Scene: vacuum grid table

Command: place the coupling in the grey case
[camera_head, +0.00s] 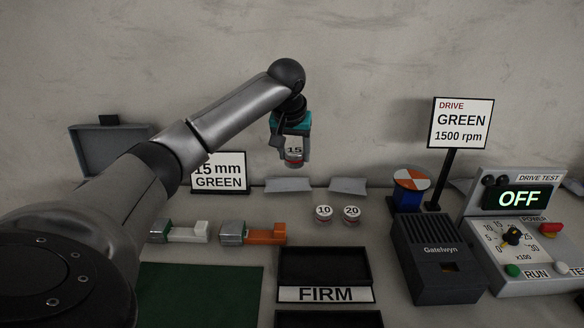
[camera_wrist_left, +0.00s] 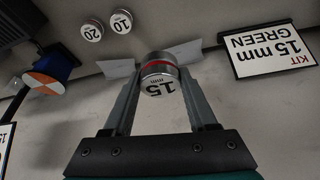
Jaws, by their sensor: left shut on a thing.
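My left gripper (camera_head: 292,158) is shut on a short metal coupling (camera_head: 294,152) marked 15, with a red band, held above the table near the back. In the left wrist view the coupling (camera_wrist_left: 161,80) sits between the two fingers (camera_wrist_left: 163,88), and its label reads 15 mm. A grey case (camera_head: 104,148) with a raised lid stands at the back left in the head view; my arm hides its lower part, so its inside is not visible. My right gripper is not in view.
Couplings marked 10 (camera_head: 323,212) and 20 (camera_head: 351,212) stand on the table (camera_head: 415,175). A 15 mm GREEN sign (camera_head: 219,172) stands behind my arm. Two small clamp-like tools (camera_head: 252,233), a black FIRM tray (camera_head: 324,266), a green mat (camera_head: 205,290) and a drive tester (camera_head: 515,235) occupy the front and right.

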